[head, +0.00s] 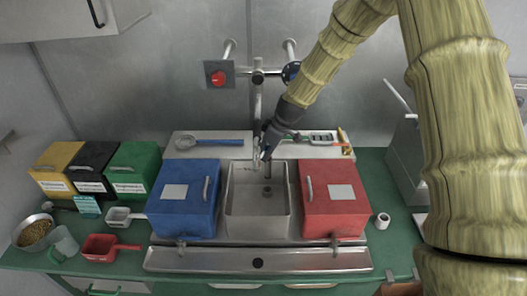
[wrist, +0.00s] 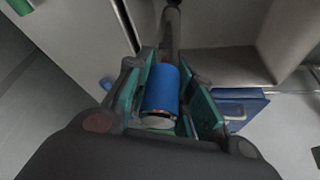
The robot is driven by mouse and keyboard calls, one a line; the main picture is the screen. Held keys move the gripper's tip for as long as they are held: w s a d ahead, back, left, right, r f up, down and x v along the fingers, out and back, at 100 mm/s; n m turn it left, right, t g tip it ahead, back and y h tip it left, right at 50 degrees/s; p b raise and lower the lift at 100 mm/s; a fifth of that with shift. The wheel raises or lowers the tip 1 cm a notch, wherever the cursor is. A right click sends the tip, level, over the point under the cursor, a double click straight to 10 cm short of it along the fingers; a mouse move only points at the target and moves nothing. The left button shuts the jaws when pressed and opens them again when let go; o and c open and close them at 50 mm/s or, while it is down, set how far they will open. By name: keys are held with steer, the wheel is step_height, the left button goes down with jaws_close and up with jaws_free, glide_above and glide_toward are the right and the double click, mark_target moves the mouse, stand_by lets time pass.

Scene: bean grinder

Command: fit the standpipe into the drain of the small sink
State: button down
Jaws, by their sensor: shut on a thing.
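My gripper (head: 264,154) is above the back part of the small sink (head: 235,226), in the middle of the counter. In the wrist view, my gripper (wrist: 168,100) is shut on a blue cylinder with a metal-rimmed end (wrist: 162,92), which I take to be the standpipe. In the head view, a dark, thin upright piece shows just below the fingers. The round drain (head: 267,191) is on the sink floor, close below that piece. I cannot tell whether they touch.
A blue box (head: 172,222) stands left of the sink and a red box (head: 315,222) stands right of it. The tap pipe (head: 257,105) rises at the wall close to my gripper. A steel trough (head: 200,260) runs along the front.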

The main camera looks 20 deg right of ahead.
steer(key=shift+f+b, duration=1.85)
steer(key=shift+f, duration=1)
steer(key=shift+f+b, duration=1.5)
steer(key=shift+f, duration=0.55)
stand_by(0.5)
steer(key=c, duration=1.1)
jaws_free()
steer(key=shift+c, duration=0.2)
steer(key=v, duration=1.2)
